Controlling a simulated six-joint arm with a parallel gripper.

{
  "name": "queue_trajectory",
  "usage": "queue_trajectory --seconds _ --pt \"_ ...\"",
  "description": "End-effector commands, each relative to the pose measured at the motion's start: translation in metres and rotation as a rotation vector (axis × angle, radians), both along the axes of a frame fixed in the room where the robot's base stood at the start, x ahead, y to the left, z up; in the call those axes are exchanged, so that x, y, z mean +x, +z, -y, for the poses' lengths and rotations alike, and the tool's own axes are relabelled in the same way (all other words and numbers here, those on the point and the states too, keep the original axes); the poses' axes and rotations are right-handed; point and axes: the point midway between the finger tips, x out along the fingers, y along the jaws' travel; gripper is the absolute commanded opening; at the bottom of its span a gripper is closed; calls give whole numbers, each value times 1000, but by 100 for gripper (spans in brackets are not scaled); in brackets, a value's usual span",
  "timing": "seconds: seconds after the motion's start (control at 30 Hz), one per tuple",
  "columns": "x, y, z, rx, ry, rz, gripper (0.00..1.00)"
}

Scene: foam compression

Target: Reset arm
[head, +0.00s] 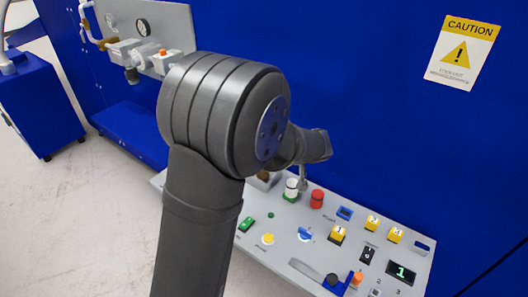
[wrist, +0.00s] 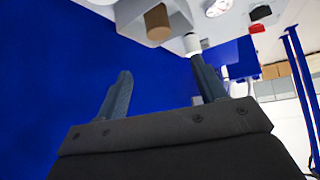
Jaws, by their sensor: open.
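My arm rises in front of the blue wall in the head view and covers part of the control panel (head: 283,249). The wrist end of my arm points right, above the panel's back edge; a thin grey part shows below it near the white and red knobs, and I cannot tell if it is a finger. In the wrist view my gripper (wrist: 165,82) has its two blue-grey fingers well apart, with only blue surface between them. It is open and holds nothing.
The panel carries a green switch (head: 245,224), a red knob (head: 317,199), yellow numbered buttons (head: 338,234) and a display (head: 401,272) reading 1. A gauge panel (head: 177,22) is on the wall at back left. A caution sign (head: 463,52) hangs at right.

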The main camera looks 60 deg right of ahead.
Motion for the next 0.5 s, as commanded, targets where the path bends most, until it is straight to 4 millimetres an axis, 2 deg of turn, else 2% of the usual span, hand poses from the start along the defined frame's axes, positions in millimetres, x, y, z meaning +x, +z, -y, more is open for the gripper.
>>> queue_trajectory --seconds 0.17,0.5 --pt "8 -9 3 1 0 1 64" --pt "47 -55 19 4 2 0 64"
